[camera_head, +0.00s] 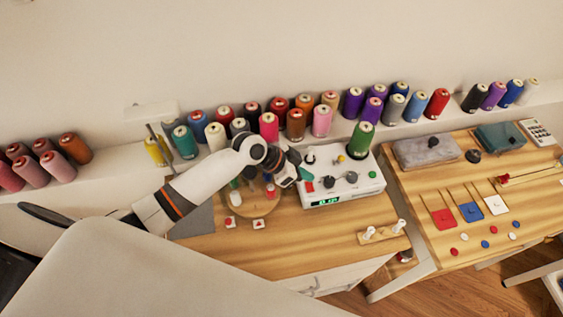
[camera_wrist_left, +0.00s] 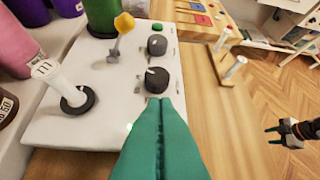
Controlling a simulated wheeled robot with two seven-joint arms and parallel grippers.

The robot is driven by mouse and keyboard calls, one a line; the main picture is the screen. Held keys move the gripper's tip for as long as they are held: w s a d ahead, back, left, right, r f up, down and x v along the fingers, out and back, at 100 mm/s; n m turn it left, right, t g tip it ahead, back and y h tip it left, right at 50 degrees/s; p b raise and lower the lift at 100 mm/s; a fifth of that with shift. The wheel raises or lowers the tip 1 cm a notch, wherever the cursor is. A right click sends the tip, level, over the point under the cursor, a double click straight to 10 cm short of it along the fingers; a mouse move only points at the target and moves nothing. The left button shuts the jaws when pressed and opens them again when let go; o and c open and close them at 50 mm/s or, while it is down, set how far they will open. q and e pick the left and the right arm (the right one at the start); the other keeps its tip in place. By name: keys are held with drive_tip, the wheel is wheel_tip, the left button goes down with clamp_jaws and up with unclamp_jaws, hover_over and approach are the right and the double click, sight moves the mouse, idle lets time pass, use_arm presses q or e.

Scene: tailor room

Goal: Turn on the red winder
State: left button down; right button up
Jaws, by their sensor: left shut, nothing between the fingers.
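The winder is a white box (camera_head: 345,189) with dark knobs, a lit green display (camera_head: 326,202) and a green thread spool (camera_head: 361,140) on top. A red button (camera_head: 309,187) shows on its left side. My left gripper (camera_head: 304,173) is at the winder's left part, its green fingers shut and empty. In the left wrist view the fingertips (camera_wrist_left: 160,101) are close to a dark knob (camera_wrist_left: 157,80); I cannot tell if they touch. A second knob (camera_wrist_left: 157,45), an orange-tipped lever (camera_wrist_left: 121,32) and a green button (camera_wrist_left: 158,27) lie beyond. A dark gripper (camera_wrist_left: 287,132), apparently my right, shows small over the floor.
Several thread spools (camera_head: 323,121) line the shelf behind. A round wooden stand (camera_head: 259,205) is left of the winder. A wooden block with white pegs (camera_head: 384,234) sits at the table's right front. A second table (camera_head: 490,205) stands right. The table front is mostly clear.

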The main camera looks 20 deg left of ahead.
use_arm(q)
drive_tip(key=s+d+b+v, duration=0.1)
drive_tip(key=b+v, duration=0.2)
drive_tip(key=v, duration=0.7)
drive_tip(key=shift+s+a+r, duration=0.15)
drive_tip(key=shift+s+r, duration=0.25)
drive_tip(key=shift+s, duration=0.1)
use_arm(e)
drive_tip(key=shift+a+f, duration=0.3)
drive_tip(key=shift+f, duration=0.5)
drive_tip(key=shift+s, duration=0.15)
